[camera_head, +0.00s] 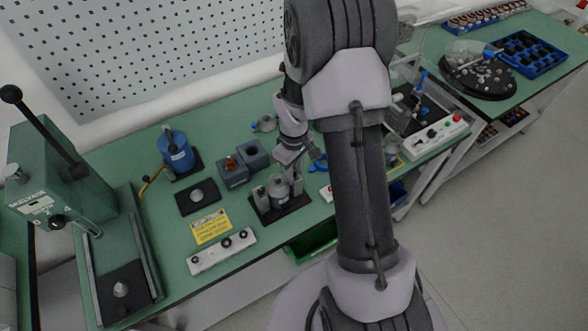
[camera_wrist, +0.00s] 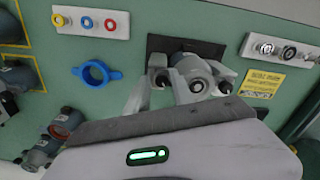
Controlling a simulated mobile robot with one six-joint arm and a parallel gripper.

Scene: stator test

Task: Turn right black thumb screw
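The stator test fixture (camera_head: 280,190) stands on a black base plate on the green bench in the head view. It also shows in the wrist view (camera_wrist: 196,78), from the opposite side, so left and right are swapped. One black thumb screw (camera_wrist: 161,78) is at its left there, which is the right side in the head view. The other thumb screw (camera_wrist: 225,83) is at its right. My gripper (camera_wrist: 160,84) has its two pale fingers spread, with the tips on either side of the first screw. Contact cannot be told. In the head view my gripper (camera_head: 290,155) is above the fixture's right side.
A blue ring-shaped part (camera_wrist: 96,74) lies beside the fixture. A socket panel (camera_wrist: 91,22) and a yellow label (camera_wrist: 262,82) are close by. Grey blocks (camera_head: 233,172), a blue cylinder (camera_head: 175,151) and a green press (camera_head: 62,175) stand to the left.

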